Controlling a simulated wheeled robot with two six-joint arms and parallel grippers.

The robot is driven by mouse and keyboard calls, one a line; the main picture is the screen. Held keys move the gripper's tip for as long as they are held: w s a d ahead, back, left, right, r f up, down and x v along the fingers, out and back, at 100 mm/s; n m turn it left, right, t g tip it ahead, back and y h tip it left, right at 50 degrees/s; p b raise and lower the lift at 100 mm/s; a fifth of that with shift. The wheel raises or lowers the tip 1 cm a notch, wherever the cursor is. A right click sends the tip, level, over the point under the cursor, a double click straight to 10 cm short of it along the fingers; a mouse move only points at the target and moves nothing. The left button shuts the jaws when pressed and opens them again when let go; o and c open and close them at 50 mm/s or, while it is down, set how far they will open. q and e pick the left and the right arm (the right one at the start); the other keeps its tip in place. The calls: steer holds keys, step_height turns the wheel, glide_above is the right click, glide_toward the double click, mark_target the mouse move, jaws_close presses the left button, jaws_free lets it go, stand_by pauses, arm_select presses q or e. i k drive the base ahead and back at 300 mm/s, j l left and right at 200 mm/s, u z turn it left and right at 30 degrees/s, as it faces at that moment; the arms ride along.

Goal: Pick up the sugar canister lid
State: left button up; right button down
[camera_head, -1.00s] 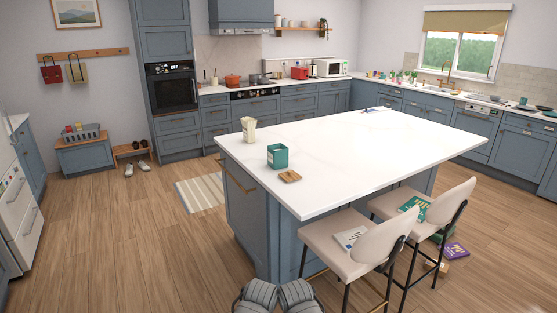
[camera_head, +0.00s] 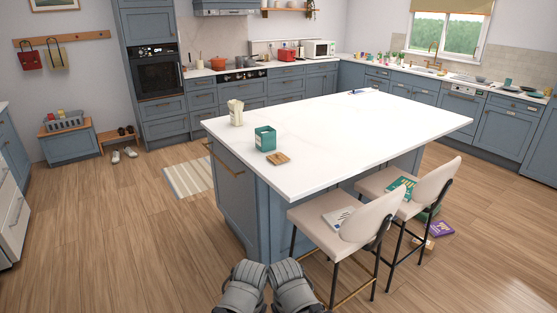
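The teal canister (camera_head: 265,139) stands upright on the white island top, near its left end. It looks open at the top; I cannot read any label on it. A flat, square wooden lid (camera_head: 278,158) lies on the island just in front and to the right of the canister, apart from it. Two grey ribbed parts of my own arms show at the bottom edge, in front of the island. No gripper fingers show, and nothing of mine is near the lid.
A cream holder with light items (camera_head: 236,112) stands behind the canister on the island (camera_head: 340,125). Books (camera_head: 440,229) lie on the floor there.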

mark_target(277, 158)
steer(key=i+j, duration=0.3)
steer(key=i, duration=0.25)
steer(key=i+j+z, duration=0.1)
steer(key=i+j, duration=0.15)
steer(key=i, duration=0.3)
steer(key=i+j, duration=0.35)
steer(key=i, duration=0.2)
steer(key=i+j+z, duration=0.15)
steer(key=i+j, duration=0.2)
steer(key=i, duration=0.15)
